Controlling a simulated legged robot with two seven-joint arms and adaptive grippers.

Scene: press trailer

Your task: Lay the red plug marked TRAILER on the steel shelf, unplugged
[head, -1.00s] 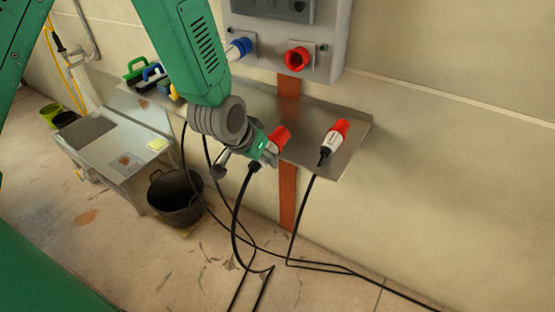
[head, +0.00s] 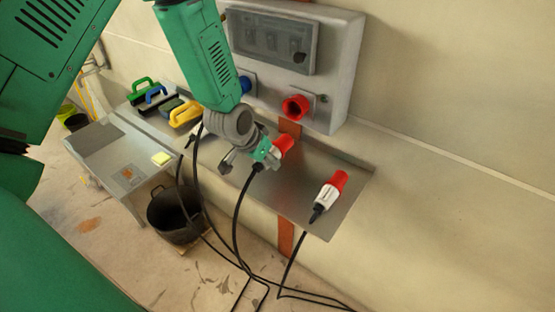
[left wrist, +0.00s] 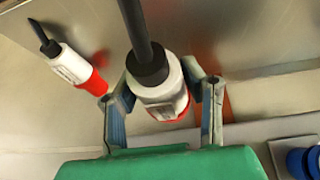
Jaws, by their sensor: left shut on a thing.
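My left gripper (head: 268,154) is shut on a red and white plug (head: 284,144), which also shows in the left wrist view (left wrist: 158,98) between the two fingers. A black cable trails from its back end. The held plug appears over the steel shelf (head: 300,215), below the red wall socket; I cannot tell its height above the shelf. A second red and white plug (head: 330,191) lies on the shelf's right part, with its own black cable. It also shows in the left wrist view (left wrist: 75,68). I cannot read either plug's marking. My right gripper is not in view.
The red socket (head: 296,107) on the grey wall box (head: 345,60) is empty. A blue connector (head: 245,84) sits left of it. Below are a black bucket (head: 175,215) and loose cables.

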